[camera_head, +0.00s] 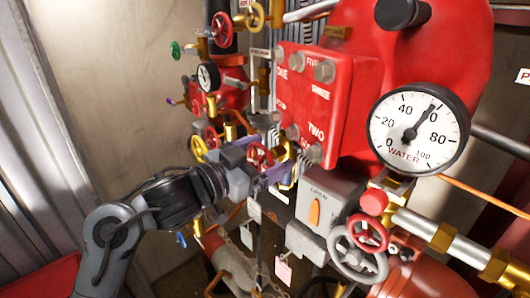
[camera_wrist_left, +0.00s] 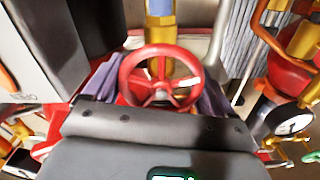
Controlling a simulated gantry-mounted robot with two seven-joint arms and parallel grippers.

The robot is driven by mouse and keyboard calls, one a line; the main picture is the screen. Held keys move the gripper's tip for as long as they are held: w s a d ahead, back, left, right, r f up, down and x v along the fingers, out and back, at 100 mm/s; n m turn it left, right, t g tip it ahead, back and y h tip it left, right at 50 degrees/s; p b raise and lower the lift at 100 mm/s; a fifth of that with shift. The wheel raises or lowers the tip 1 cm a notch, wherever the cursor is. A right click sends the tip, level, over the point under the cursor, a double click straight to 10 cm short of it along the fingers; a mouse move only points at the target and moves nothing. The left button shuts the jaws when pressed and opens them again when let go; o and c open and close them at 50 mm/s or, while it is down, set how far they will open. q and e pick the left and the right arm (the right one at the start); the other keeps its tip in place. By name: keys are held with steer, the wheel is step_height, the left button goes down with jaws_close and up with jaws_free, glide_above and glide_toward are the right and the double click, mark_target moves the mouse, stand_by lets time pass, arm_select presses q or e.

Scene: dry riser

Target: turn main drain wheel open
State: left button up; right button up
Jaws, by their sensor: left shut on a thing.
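A small red hand wheel (camera_head: 258,156) stands among the pipes, left of and below the red box. My left gripper (camera_head: 268,172) reaches it from the left and is shut on it. In the left wrist view the red wheel (camera_wrist_left: 161,96) faces me, with its rim between the two purple-grey fingers (camera_wrist_left: 160,98). A gold fitting shows behind its upper rim. No readable label marks it as the main drain wheel. My right gripper is in neither view.
A red box (camera_head: 327,95) and a water gauge (camera_head: 418,129) stand to the right. A grey box (camera_head: 328,207) with an orange lever is below right. A larger grey wheel (camera_head: 358,258), another red wheel (camera_head: 367,233) and a yellow wheel (camera_head: 198,149) are nearby. Hanging tags and pipes crowd the area.

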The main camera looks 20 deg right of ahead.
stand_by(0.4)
arm_select(q)
steer(key=o, duration=0.8)
steer(key=shift+o, duration=0.2)
steer(key=shift+a, duration=0.1)
steer(key=shift+s+a+f+b, duration=0.1)
steer(key=shift+a+b, duration=0.2)
steer(key=b+v, duration=0.4)
steer(key=v, duration=0.6)
